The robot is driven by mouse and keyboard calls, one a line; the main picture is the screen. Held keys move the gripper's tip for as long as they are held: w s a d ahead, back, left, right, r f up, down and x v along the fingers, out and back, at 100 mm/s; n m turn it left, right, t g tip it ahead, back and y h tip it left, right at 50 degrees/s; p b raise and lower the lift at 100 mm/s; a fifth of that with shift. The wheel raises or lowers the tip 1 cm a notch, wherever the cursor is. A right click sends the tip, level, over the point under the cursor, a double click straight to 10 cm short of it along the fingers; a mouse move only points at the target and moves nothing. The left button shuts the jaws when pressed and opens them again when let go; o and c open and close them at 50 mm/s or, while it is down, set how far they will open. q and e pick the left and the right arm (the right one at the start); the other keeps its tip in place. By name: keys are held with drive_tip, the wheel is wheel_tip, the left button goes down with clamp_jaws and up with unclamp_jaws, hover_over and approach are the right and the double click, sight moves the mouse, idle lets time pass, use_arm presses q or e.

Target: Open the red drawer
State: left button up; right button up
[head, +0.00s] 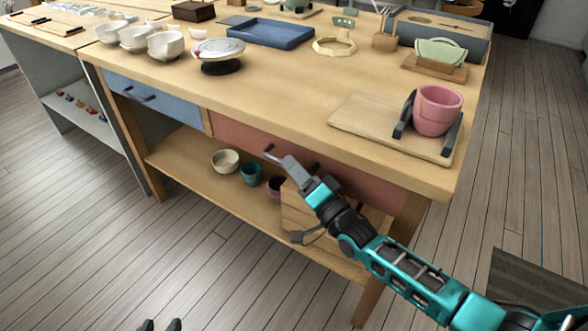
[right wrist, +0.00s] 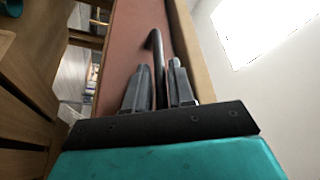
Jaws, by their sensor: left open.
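The red drawer (head: 236,134) is under the front edge of the wooden workbench, its front flush with the bench as far as I can see. It also shows in the right wrist view (right wrist: 124,45). Its dark bar handle (head: 269,149) is partly hidden by my right gripper (head: 285,160). In the right wrist view the handle (right wrist: 156,50) runs between the two grey fingers of my right gripper (right wrist: 159,80), which sit close on both sides of it. My left gripper (head: 160,325) is open and empty at the bottom edge, low over the floor, with only its dark fingertips showing.
A blue drawer (head: 170,104) is left of the red one. The lower shelf (head: 180,160) holds bowls, cups and a wooden crate. A pink pot (head: 438,110) stands in a dark holder on a board near the bench's right corner. The floor in front is clear.

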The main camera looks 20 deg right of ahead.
drive_tip(key=shift+w+a+r, duration=0.1)
drive_tip(key=shift+w, duration=0.2)
clamp_jaws()
idle(0.4)
